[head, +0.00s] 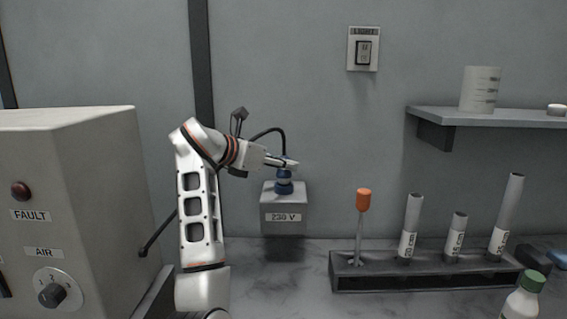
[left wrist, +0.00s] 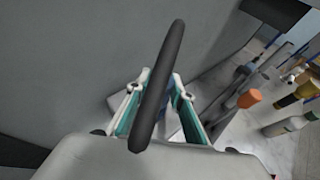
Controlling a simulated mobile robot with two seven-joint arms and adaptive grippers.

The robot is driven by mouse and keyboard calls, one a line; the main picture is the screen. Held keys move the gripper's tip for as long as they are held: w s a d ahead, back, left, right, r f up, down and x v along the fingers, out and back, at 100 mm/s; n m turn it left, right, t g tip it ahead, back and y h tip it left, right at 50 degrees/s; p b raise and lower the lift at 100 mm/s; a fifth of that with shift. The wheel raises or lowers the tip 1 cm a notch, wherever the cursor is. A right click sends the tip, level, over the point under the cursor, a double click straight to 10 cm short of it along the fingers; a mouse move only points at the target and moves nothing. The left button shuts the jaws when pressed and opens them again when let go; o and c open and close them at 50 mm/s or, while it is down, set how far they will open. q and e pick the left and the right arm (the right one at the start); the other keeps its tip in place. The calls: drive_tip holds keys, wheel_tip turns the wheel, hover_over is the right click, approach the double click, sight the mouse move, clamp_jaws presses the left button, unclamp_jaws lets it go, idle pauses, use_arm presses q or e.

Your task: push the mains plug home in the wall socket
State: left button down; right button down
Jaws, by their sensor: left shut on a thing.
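The wall socket is a grey box (head: 287,209) labelled "230 V", low on the wall in the middle of the head view. The blue plug (head: 284,184) stands upright at the top of this box, its black cable (head: 266,131) arching up behind my gripper. My left gripper (head: 286,164) is shut on the plug from the left, at its upper part. In the left wrist view the cable (left wrist: 158,85) crosses in front of the fingers and hides most of the plug. I cannot tell how deep the plug sits. My right gripper is not in view.
A grey cabinet (head: 75,200) with a FAULT lamp and an AIR knob stands at the left. A dark rack (head: 430,277) with an orange-handled tool (head: 363,200) and several tubes is right of the socket. A wall shelf (head: 490,117) and a light switch (head: 363,50) are higher up.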

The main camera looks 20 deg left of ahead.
use_arm(q)
drive_tip(key=shift+f+b, duration=0.35)
drive_tip(key=shift+f, duration=0.45)
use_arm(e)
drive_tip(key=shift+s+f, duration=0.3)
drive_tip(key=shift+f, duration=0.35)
use_arm(q)
drive_tip(key=shift+f, duration=0.35)
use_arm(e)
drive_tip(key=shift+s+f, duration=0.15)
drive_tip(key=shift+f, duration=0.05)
use_arm(q)
drive_tip(key=c, duration=1.7)
unclamp_jaws()
drive_tip(key=shift+r, duration=0.1)
